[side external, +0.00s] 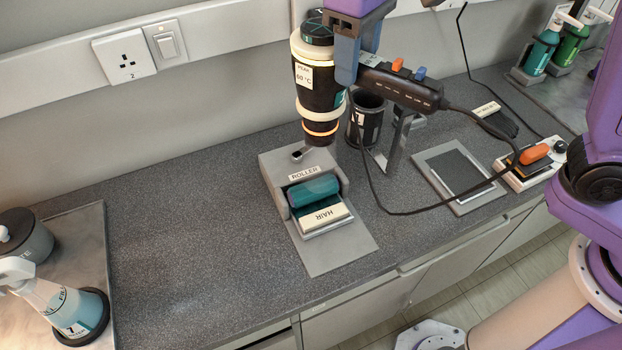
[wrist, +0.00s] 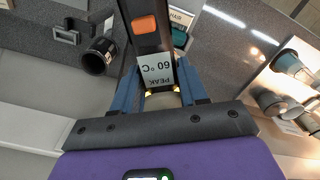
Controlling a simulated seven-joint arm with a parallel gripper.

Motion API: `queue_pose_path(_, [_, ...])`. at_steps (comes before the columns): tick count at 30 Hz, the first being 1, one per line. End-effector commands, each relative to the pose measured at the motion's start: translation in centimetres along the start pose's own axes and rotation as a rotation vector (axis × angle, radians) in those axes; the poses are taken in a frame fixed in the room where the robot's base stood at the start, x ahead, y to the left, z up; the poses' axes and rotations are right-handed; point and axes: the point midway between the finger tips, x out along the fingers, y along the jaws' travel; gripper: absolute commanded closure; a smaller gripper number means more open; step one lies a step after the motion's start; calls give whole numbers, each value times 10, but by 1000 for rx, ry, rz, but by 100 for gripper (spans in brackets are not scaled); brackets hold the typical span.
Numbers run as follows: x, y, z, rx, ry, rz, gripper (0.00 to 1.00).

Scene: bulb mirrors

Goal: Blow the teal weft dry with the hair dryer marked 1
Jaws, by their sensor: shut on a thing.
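My gripper (side external: 348,62) is shut on a black and cream hair dryer (side external: 308,72), which also shows between my fingers in the wrist view (wrist: 145,45). Its label reads "PEAK 60 °C"; I see no number 1 on it. The dryer's nozzle points down, with an orange ring near its end, and its handle with orange and blue switches extends right. The teal weft (side external: 314,189) lies wound on the grey roller stand (side external: 345,250), below the nozzle and apart from it. A tag reading "HAIR" lies in front. Part of the weft shows in the wrist view (wrist: 180,39).
A dark cup-like holder (side external: 367,122) stands behind the roller. The dryer's cord loops right toward a socket strip with an orange plug (side external: 534,154). A framed dark pad (side external: 456,176) lies between. Bottles stand at far left and back right. The counter left of the roller is clear.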

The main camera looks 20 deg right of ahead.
Motion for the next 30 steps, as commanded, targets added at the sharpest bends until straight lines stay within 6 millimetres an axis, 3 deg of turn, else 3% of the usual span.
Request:
queue_pose_path(21, [-1, -29, -17, 0, 3, -1, 100])
queue_pose_path(30, [-1, -31, -18, 0, 4, -1, 100])
